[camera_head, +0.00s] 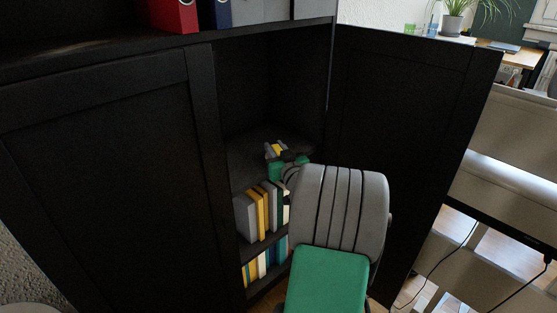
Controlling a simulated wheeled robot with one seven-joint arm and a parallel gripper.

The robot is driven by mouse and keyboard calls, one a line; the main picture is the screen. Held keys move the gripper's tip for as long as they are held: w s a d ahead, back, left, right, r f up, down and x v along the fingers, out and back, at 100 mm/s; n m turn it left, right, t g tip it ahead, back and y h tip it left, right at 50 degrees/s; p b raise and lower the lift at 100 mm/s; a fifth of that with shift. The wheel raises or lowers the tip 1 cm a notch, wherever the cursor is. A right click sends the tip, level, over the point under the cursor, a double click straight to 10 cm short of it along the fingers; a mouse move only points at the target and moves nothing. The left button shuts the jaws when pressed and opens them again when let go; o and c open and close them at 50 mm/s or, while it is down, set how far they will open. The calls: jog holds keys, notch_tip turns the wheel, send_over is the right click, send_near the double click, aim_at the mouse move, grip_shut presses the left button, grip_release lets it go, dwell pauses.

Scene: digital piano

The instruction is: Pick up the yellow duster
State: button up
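A small yellow patch (278,149), which looks like the yellow duster, shows at my gripper's end on the upper shelf inside the open black cabinet. My gripper (274,151) reaches into this compartment, with grey and dark parts right around the yellow patch. The patch is too small to tell whether the fingers are open or shut on it. My own grey and green arm covers the right part of the opening and hides some of the shelf.
The cabinet's right door (405,120) stands open beside my arm; the left door (105,185) is shut. Books (262,212) fill the shelves below. Red (172,14) and blue binders stand above. A plant (455,15) and a pale piece of furniture are at the right.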

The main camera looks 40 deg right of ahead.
grip_shut()
dwell(0.3)
